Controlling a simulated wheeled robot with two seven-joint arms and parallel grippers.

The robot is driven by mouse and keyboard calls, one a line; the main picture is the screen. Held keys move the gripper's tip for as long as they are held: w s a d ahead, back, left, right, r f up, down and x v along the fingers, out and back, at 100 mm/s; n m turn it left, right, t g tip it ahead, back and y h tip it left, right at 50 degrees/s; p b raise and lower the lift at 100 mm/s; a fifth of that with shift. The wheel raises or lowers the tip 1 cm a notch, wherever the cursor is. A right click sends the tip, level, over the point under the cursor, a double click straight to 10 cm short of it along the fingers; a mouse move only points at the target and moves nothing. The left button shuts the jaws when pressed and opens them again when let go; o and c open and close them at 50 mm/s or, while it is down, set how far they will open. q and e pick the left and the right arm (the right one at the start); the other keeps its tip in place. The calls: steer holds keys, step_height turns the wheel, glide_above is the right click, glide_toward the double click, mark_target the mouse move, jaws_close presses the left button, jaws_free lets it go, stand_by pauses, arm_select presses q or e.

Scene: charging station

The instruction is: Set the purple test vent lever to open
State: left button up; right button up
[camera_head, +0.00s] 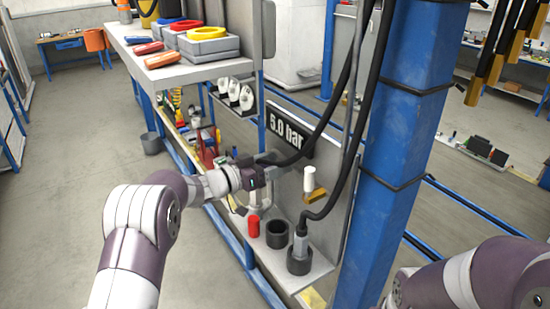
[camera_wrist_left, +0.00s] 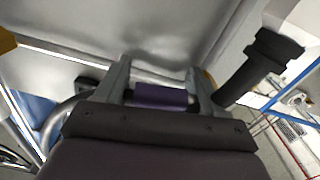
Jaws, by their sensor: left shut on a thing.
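The purple lever (camera_wrist_left: 160,95) shows in the left wrist view as a short purple bar lying across between the two grey fingers. My left gripper (camera_wrist_left: 158,78) is shut on it, with a finger at each end of the bar. In the head view my left gripper (camera_head: 268,168) is at the grey panel, just below and left of the black "5.0 bar" sign (camera_head: 298,133). The lever is hidden by the gripper there, and I cannot tell its angle. My right arm enters at the lower right of the head view; its gripper is out of frame.
A black hose (camera_head: 336,180) runs down beside the gripper to a fitting (camera_head: 300,256) on the shelf. A red cylinder (camera_head: 253,226) and a black cup (camera_head: 277,233) stand left of it. A white knob (camera_head: 309,179) is right of the gripper. A blue post (camera_head: 400,120) stands further right.

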arm_select(q)
steer(key=n+p, duration=0.1)
steer(key=p, duration=0.1)
steer(key=r+n+p, duration=0.1)
steer(key=n+p, duration=0.1)
steer(key=shift+w+a+r+n, duration=0.15)
steer(key=shift+n, duration=0.15)
steer(key=shift+w+a+n+p, duration=0.1)
steer(key=shift+w+n+p, duration=0.05)
steer(key=shift+n+p, duration=0.8)
steer(key=shift+r, duration=0.1)
steer(key=o, duration=1.4)
steer(key=shift+o, duration=0.5)
steer(key=shift+a+r, duration=0.15)
steer(key=shift+a, duration=0.1)
